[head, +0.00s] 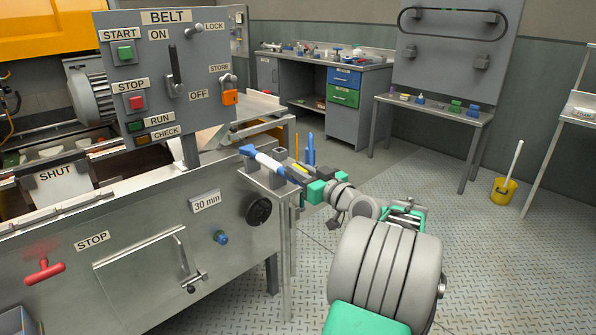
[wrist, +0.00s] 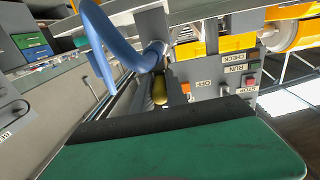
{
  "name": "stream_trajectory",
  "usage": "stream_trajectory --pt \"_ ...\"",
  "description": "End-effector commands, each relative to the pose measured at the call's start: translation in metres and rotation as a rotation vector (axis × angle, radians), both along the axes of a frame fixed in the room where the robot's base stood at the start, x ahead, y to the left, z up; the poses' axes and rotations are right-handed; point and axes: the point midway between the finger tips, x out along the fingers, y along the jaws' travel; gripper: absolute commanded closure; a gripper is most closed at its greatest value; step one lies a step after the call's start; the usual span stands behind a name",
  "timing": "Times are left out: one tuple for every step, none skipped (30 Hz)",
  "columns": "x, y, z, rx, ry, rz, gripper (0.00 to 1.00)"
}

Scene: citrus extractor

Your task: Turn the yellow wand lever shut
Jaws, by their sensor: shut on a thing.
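The yellow wand lever (head: 297,171) shows as a small yellow piece at my gripper's tip, beside the narrow metal stand. In the wrist view, its rounded yellow end (wrist: 160,91) shows just past the black edge of a green finger. My gripper (head: 300,179) is shut on the lever, reaching in from the right. The fingers hide most of the lever, so its exact angle cannot be told. A blue and white wand (head: 264,160) lies across the stand top, and a blue upright piece (head: 310,149) stands behind. A curved blue tube (wrist: 110,30) crosses the wrist view.
The grey BELT panel (head: 165,75) stands left of the gripper, with an orange lock (head: 230,97). The machine front carries a black knob (head: 258,210) and a red STOP handle (head: 44,271). A yellow bucket (head: 504,190) stands at the right. The floor between is open.

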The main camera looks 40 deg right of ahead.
Motion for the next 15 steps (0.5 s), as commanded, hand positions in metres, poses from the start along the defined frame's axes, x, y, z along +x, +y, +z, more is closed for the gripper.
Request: stream_trajectory --pt "-0.0001 -0.0013 -0.0002 0.000 0.000 -0.001 1.00" --pt "-0.0001 -0.0016 -0.0002 0.000 0.000 -0.002 1.00" --pt "-0.0001 -0.0019 -0.0002 0.000 0.000 -0.003 1.00" --pt "-0.0001 -0.0020 -0.0002 0.001 0.000 -0.004 1.00" --pt "0.0000 -0.0020 -0.0001 0.001 0.000 -0.005 1.00" --pt "0.0000 -0.0019 -0.0001 0.001 0.000 -0.008 1.00" --pt "0.0000 -0.0018 0.0000 0.001 0.000 -0.010 1.00" --pt "0.0000 -0.0016 0.0000 0.001 0.000 -0.014 1.00" --pt "0.0001 -0.0014 0.0002 0.001 0.000 -0.020 1.00" --pt "0.0001 -0.0011 0.0005 0.001 0.000 -0.025 1.00" --pt "0.0003 -0.0007 0.0007 0.001 -0.001 -0.031 1.00" --pt "0.0003 -0.0001 0.0006 0.002 0.000 -0.042 1.00" --pt "0.0002 0.0003 0.0007 0.003 0.000 -0.053 1.00" --pt "0.0003 0.0010 0.0014 0.003 -0.001 -0.064 1.00" --pt "0.0005 0.0021 0.0013 0.004 0.000 -0.083 1.00"
